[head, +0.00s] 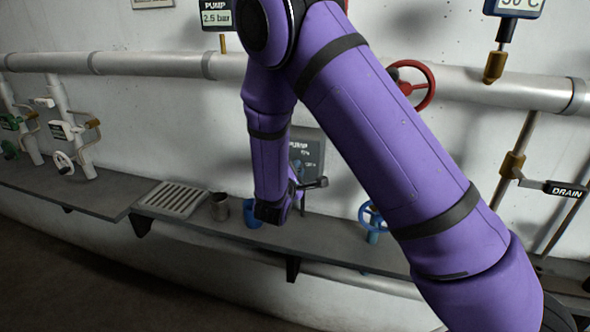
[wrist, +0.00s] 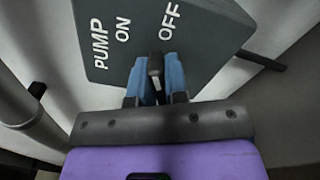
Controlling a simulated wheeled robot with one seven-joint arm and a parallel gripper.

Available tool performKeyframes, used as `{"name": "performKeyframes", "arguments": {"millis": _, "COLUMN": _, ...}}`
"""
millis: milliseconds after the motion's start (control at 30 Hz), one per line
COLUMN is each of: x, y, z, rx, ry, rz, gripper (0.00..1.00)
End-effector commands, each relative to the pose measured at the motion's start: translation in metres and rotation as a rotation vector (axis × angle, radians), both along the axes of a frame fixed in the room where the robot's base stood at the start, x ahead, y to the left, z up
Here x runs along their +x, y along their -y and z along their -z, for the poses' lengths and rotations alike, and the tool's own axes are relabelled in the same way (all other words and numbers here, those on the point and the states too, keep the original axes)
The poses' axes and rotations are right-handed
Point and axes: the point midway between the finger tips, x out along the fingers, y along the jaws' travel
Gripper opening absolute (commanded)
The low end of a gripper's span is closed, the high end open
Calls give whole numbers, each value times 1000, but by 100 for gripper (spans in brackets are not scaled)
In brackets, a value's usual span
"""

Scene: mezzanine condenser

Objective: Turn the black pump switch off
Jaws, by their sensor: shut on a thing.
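The dark grey pump panel (wrist: 110,58) fills the top of the wrist view, with the words PUMP, ON and OFF in white. The black pump switch (wrist: 155,66) stands out from it, below and between ON and OFF. My gripper (wrist: 154,84) is shut on it, one blue finger on each side. Which label the switch is set to, I cannot tell. In the head view the panel (head: 311,148) is on the wall, partly hidden by my purple arm.
A blue valve wheel (head: 372,216) and a red one (head: 427,85) are near my arm. A DRAIN lever (head: 565,189) is at the right.

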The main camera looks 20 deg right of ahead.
Motion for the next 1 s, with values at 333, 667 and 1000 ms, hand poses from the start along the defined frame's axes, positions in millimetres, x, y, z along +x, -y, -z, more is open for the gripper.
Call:
{"name": "performKeyframes", "arguments": {"millis": 333, "x": -1, "y": 1, "z": 2, "rx": 234, "ry": 168, "rz": 0, "gripper": 0}}
{"name": "performKeyframes", "arguments": {"millis": 667, "x": -1, "y": 0, "z": 3, "rx": 365, "ry": 261, "rz": 0, "gripper": 0}}
{"name": "performKeyframes", "arguments": {"millis": 1000, "x": -1, "y": 0, "z": 4, "rx": 402, "ry": 288, "rz": 0, "gripper": 0}}
